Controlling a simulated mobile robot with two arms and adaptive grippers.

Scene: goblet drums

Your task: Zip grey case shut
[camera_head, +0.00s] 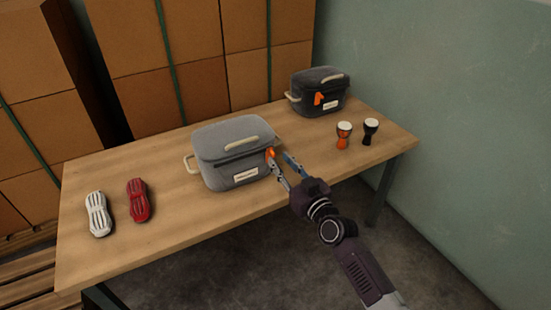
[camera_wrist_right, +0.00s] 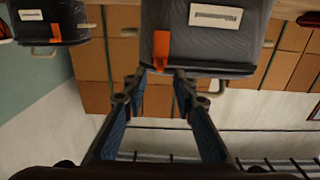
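The grey case (camera_head: 222,171) stands in the middle of the table with its lid down. A dark seam runs below the lid on its front. Its orange zip pull (camera_head: 270,153) is at the right front corner. My right gripper (camera_head: 279,160) is at that corner, its two fingers apart. In the right wrist view, the case (camera_wrist_right: 205,45) fills the top centre, and the orange pull (camera_wrist_right: 162,50) hangs just ahead of and between the open fingertips (camera_wrist_right: 160,72). I cannot tell whether the fingers touch it. My left gripper is not in view.
A darker case (camera_head: 322,102) with an orange pull stands behind to the right. Two goblet drums (camera_head: 343,136) (camera_head: 370,131) stand at the table's right. A white shaker-like item (camera_head: 98,214) and a red one (camera_head: 138,200) lie left. Stacked boxes (camera_head: 190,60) stand behind the table.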

